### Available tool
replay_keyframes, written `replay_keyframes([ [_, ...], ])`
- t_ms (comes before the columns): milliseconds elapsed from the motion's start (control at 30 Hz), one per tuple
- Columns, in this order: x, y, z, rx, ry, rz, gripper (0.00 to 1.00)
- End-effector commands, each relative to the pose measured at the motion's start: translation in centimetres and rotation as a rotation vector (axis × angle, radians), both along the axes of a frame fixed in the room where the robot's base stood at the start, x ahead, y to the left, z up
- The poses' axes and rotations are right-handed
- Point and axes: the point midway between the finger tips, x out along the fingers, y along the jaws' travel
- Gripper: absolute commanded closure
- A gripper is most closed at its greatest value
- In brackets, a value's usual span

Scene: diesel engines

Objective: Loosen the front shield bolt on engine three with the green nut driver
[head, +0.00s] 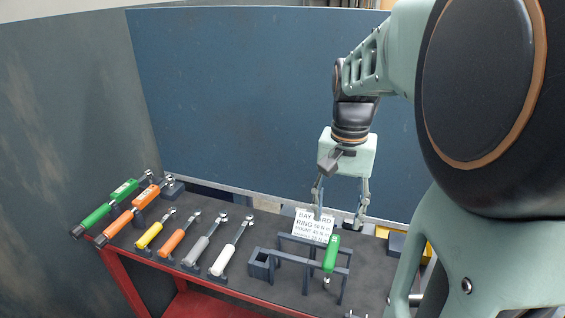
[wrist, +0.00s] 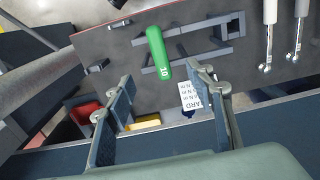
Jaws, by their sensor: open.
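A white bay card (head: 314,226) stands behind the rack. Green and orange torque wrenches (head: 110,203) and several smaller coloured wrenches (head: 190,241) lie at left on the dark tabletop. A yellow bin (head: 397,243) is at right. A blue wall (head: 230,90) rises behind.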

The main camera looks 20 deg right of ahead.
Motion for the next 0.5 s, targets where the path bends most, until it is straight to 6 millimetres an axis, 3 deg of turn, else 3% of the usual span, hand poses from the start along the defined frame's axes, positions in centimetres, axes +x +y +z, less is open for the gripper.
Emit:
replay_keyframes([
  [500,0.0,0.0,-4.1,-0.001,-0.001,-0.001,0.51],
])
